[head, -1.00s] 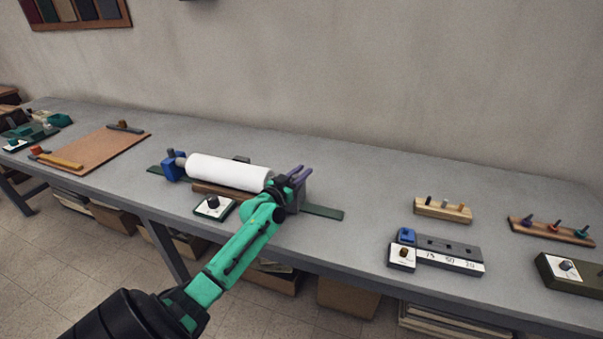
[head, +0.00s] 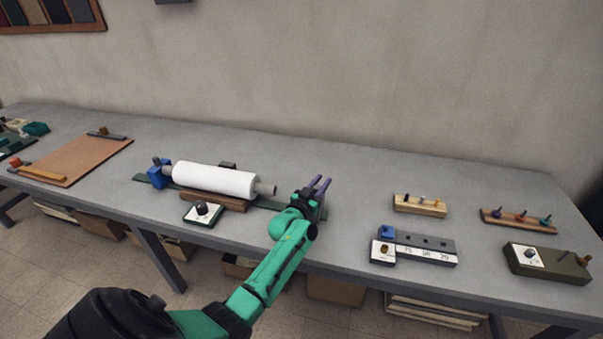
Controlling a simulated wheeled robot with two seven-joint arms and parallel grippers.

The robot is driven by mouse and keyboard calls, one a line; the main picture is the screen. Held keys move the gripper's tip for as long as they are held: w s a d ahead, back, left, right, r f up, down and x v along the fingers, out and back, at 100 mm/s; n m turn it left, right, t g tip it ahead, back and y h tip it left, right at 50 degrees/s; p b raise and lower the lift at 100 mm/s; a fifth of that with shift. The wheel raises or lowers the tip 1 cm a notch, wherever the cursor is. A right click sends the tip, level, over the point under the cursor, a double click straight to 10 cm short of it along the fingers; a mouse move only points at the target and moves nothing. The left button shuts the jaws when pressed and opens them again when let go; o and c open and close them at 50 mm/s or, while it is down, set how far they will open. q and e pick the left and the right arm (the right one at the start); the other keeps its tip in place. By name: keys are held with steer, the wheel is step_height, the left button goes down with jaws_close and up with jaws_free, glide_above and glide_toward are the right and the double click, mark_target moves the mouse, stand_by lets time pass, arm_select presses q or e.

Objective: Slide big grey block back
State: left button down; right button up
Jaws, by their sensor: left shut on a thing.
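The big grey block (head: 323,209) stands near the right end of a green rail (head: 262,203), mostly hidden behind my left gripper (head: 319,183). My right gripper is not in view.
A dial box (head: 203,213) and a brown strip (head: 213,201) sit in front of the roll. A grey block with numbers (head: 424,248) and two peg racks (head: 420,205) (head: 519,220) stand to the right.

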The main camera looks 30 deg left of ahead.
arm_select(q)
steer(key=shift+w+d, duration=0.15)
steer(key=shift+d, duration=0.3)
steer(key=shift+a+f, duration=0.1)
steer(key=c, duration=1)
jaws_free()
steer(key=o, duration=0.3)
steer(key=shift+d, duration=0.25)
steer(key=shift+o, duration=0.2)
steer(key=shift+a, duration=0.1)
